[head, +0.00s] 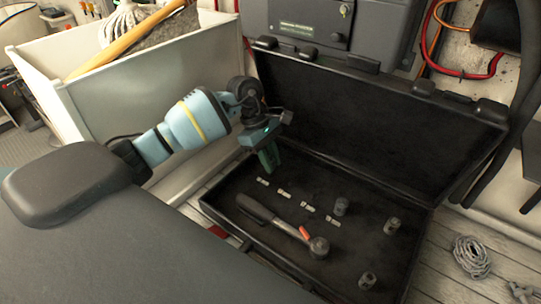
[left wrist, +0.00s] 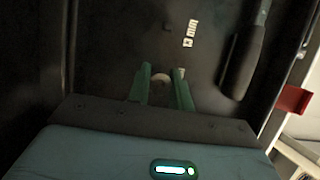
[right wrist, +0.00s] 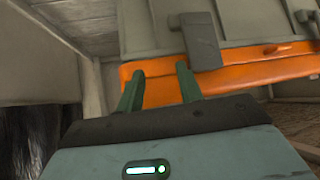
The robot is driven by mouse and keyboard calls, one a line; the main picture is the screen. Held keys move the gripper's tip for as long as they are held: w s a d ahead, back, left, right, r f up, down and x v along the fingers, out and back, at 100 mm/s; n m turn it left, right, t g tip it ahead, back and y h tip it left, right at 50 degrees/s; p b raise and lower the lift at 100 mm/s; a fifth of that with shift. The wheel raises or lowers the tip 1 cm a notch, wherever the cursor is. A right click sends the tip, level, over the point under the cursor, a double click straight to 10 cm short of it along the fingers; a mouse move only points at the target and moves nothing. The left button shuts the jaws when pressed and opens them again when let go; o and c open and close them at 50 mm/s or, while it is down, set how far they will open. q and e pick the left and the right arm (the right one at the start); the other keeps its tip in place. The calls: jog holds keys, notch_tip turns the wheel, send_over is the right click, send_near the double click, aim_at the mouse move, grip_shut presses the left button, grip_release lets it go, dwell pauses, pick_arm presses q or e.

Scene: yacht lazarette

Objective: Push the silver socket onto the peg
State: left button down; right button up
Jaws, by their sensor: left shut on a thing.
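My left gripper (head: 268,160) points down into the far left part of the open black case (head: 222,208). The head view does not show the held socket clearly. I cannot clearly make out the peg near the left gripper. My right gripper (right wrist: 158,85) is open and empty.
A black ratchet with a red part (head: 304,234) lies in the case beside several white labels (head: 284,193). The raised lid (head: 380,120) stands behind. A white bin (head: 120,100) is at left, a rope coil (head: 471,257) at right. The right wrist view shows an orange-edged box (right wrist: 220,80).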

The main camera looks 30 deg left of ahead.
pick_arm(q)
jog(key=shift+f, duration=0.85)
pick_arm(e)
jog(key=shift+s+f, duration=0.5)
jog(key=shift+f, duration=0.05)
pick_arm(q)
jog(key=shift+b, duration=0.3)
pick_arm(e)
jog(key=shift+a+r, duration=0.1)
pick_arm(q)
jog(key=c, duration=1.2)
grip_release()
jog(key=shift+o, duration=0.2)
jog(key=b+v, duration=0.1)
jog(key=v, duration=0.5)
jog(key=shift+a+r, duration=0.15)
jog(key=shift+r, duration=0.05)
jog(key=shift+a+r, duration=0.2)
jog(key=shift+r, duration=0.45)
pick_arm(e)
jog(key=shift+s+a+f+g, duration=0.1)
jog(key=shift+s+f+g, duration=0.2)
jog(key=shift+s+f, duration=0.3)
jog(key=shift+w, duration=0.1)
